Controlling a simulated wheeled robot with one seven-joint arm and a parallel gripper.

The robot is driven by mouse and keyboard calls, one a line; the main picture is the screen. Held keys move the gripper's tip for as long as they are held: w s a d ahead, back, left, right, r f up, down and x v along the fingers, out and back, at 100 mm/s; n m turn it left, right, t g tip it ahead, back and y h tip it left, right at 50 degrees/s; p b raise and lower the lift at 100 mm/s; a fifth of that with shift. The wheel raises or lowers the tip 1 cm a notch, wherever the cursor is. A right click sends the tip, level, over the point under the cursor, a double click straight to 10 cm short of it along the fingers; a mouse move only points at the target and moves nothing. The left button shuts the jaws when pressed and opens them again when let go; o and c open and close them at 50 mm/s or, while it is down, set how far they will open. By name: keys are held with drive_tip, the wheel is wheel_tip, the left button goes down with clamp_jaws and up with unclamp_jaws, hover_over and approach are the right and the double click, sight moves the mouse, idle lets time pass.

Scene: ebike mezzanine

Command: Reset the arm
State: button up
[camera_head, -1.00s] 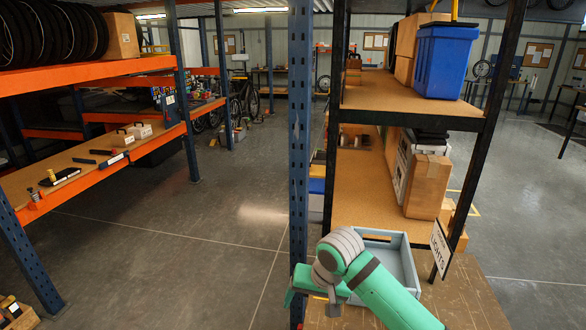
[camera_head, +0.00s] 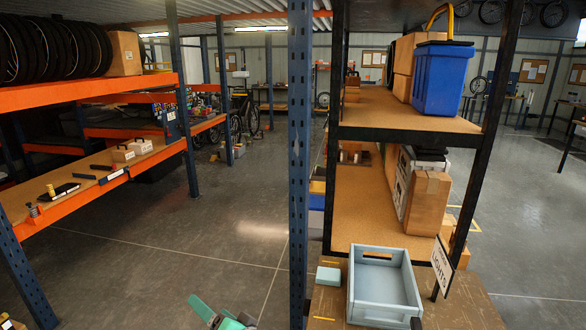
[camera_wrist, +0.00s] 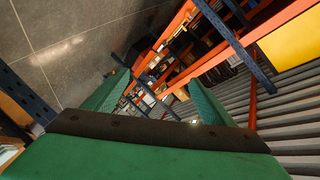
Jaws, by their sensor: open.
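My gripper shows in the wrist view (camera_wrist: 158,80), with its two green fingers spread apart and nothing between them. In the head view only green parts of my gripper (camera_head: 222,314) show at the bottom edge, left of the blue upright post, over the floor. Most of my arm is out of that view. The gripper is apart from the grey-blue tray (camera_head: 371,311) on the wooden worktop at the right.
A small light-blue box (camera_head: 328,276) lies beside the tray. A "LIGHTS" sign (camera_head: 441,265) stands right of it. The blue post (camera_head: 299,180) and black shelf rise nearby. An orange-edged shelf (camera_head: 100,187) stands left. The floor (camera_head: 215,245) between is clear.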

drive_tip(key=s+d+f+m+t+h, duration=0.3)
drive_tip(key=s+d+f+h, duration=0.2)
drive_tip(key=s+f, duration=0.45)
drive_tip(key=s+d+f+m+t+h, duration=0.2)
drive_tip(key=s+d+f+h, duration=0.4)
drive_tip(key=s, duration=0.6)
drive_tip(key=s+d+n, duration=0.3)
drive_tip(key=s+d, duration=0.1)
drive_tip(key=s, duration=0.7)
drive_tip(key=s+d+n, duration=0.3)
drive_tip(key=s+d, duration=0.2)
drive_tip(key=s, duration=0.6)
drive_tip(key=shift+r+n, duration=0.35)
drive_tip(key=shift+n, duration=0.05)
drive_tip(key=shift+d, duration=0.1)
